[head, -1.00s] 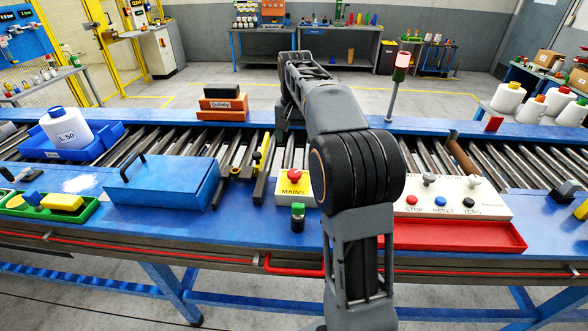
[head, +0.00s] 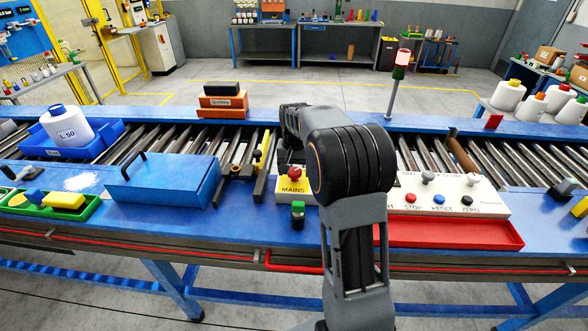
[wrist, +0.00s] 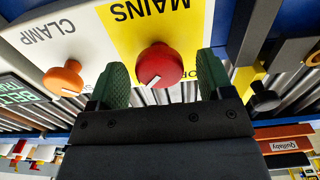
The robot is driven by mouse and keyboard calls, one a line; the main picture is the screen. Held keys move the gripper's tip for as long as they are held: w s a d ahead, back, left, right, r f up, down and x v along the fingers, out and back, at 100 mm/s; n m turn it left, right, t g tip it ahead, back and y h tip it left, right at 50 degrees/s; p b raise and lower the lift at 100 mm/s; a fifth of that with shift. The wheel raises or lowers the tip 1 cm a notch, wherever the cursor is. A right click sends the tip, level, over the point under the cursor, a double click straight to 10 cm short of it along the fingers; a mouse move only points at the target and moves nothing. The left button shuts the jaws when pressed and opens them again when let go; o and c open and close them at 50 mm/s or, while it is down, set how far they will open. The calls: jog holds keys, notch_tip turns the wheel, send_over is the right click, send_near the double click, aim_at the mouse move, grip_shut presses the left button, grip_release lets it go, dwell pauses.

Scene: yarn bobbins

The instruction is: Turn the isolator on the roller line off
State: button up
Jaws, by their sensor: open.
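The isolator is a round red knob (head: 297,171) on a yellow plate marked MAINS (head: 291,187), at the left end of the control panel. In the wrist view the red knob (wrist: 160,62) shows a short white mark near its lower edge, slanting down and left. My gripper (wrist: 162,70) is open, with one green-padded finger on each side of the knob. A narrow gap shows at the left finger; the right finger is very close, and I cannot tell if it touches. In the head view my arm hides most of the gripper.
An orange CLAMP knob (wrist: 62,77) is beside the left finger, and a black knob (wrist: 263,97) is right of the right finger. A blue lidded box (head: 165,182) stands left of the MAINS plate. A red tray (head: 455,233) lies before the white panel (head: 458,190).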

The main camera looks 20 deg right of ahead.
jog(key=shift+c, duration=0.4)
jog(key=c, duration=0.8)
jog(key=shift+c, duration=0.2)
jog(key=n, duration=1.3)
jog(key=shift+n, duration=2.6)
